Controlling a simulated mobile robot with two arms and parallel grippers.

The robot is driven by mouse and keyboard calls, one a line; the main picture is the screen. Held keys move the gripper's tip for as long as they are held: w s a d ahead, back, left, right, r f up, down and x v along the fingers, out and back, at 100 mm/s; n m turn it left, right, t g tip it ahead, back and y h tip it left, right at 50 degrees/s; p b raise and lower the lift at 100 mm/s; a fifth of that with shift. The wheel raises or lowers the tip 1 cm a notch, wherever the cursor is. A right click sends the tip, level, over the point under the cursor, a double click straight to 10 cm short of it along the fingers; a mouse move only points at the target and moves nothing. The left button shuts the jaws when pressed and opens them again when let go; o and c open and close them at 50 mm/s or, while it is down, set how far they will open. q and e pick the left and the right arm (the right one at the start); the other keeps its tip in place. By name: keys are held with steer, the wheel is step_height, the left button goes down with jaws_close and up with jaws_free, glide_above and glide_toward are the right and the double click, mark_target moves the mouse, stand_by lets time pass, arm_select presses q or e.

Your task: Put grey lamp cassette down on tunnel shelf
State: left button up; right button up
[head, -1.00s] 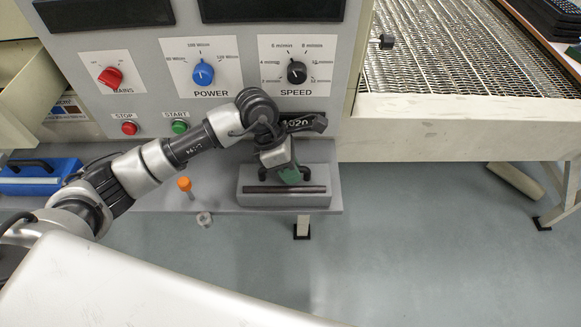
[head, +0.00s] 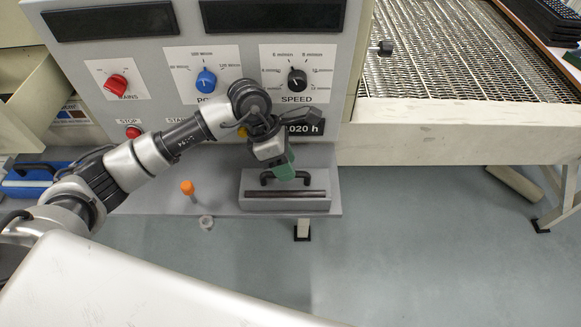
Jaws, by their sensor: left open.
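The grey lamp cassette (head: 284,203) rests on the tunnel shelf (head: 229,205), near its right end. It is a grey box with a dark slot along its front and a black handle (head: 266,177) on top. My left gripper (head: 284,178) is open, pointing down just above and behind the cassette's handle. The green part at its tip hides the middle of the handle. I see no contact between the fingers and the handle. My right gripper is not in view.
Behind the shelf stands the control panel with red, blue and black knobs (head: 297,80) and an hour display (head: 304,128). An orange-handled tool (head: 188,187) and a small grey nut-like part (head: 206,223) are left of the cassette. A mesh conveyor (head: 450,50) is at right.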

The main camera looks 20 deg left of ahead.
arm_select(q)
steer(key=p+v, duration=0.3)
steer(key=v, duration=0.5)
steer(key=shift+r, duration=0.25)
steer(key=shift+a, duration=0.1)
